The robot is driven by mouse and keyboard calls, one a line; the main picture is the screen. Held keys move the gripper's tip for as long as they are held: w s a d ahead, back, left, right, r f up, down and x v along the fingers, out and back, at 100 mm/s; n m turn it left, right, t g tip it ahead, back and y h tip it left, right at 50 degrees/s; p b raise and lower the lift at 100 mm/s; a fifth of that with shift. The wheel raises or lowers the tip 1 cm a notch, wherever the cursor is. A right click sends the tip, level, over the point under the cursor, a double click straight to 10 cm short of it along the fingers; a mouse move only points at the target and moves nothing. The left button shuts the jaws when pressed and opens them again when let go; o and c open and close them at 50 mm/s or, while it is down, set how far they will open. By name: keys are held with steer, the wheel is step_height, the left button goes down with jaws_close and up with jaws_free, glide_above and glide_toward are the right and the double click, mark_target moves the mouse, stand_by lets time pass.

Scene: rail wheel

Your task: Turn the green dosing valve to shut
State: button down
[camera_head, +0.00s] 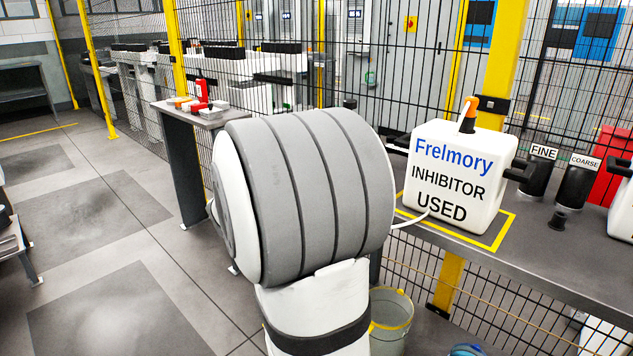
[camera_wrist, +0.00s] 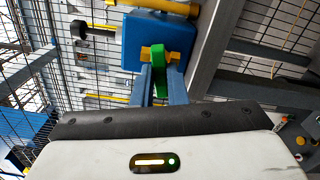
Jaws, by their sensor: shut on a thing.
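The green dosing valve handle (camera_wrist: 184,44) shows in the wrist view, in front of a blue box (camera_wrist: 142,36) and beside a small yellow part. My gripper (camera_wrist: 161,72) reaches up to it, with its two grey-blue fingers closed on the handle. The handle looks upright and slightly tilted in the picture. The exact contact is partly hidden by the fingertips. In the head view my arm's large grey link covers the middle, and neither the valve nor my gripper is visible there.
A white jug (camera_head: 455,180) marked inhibitor used stands in a yellow square on the grey bench (camera_head: 560,255). Dark FINE (camera_head: 537,172) and COARSE (camera_head: 577,186) cups stand to its right. A bucket (camera_head: 391,312) is below. Wire fencing runs behind. Open floor lies left.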

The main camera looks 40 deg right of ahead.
steer(key=shift+m+b, duration=1.5)
steer(key=shift+b, duration=1.5)
steer(key=c, duration=1.8)
jaws_free()
steer(key=o, duration=0.5)
steer(key=shift+s+a+b, duration=0.15)
steer(key=shift+a+b, duration=0.2)
steer(key=shift+a, duration=1.4)
steer(key=shift+s+a+b, duration=0.15)
steer(key=shift+a+b, duration=0.2)
steer(key=shift+a, duration=1.4)
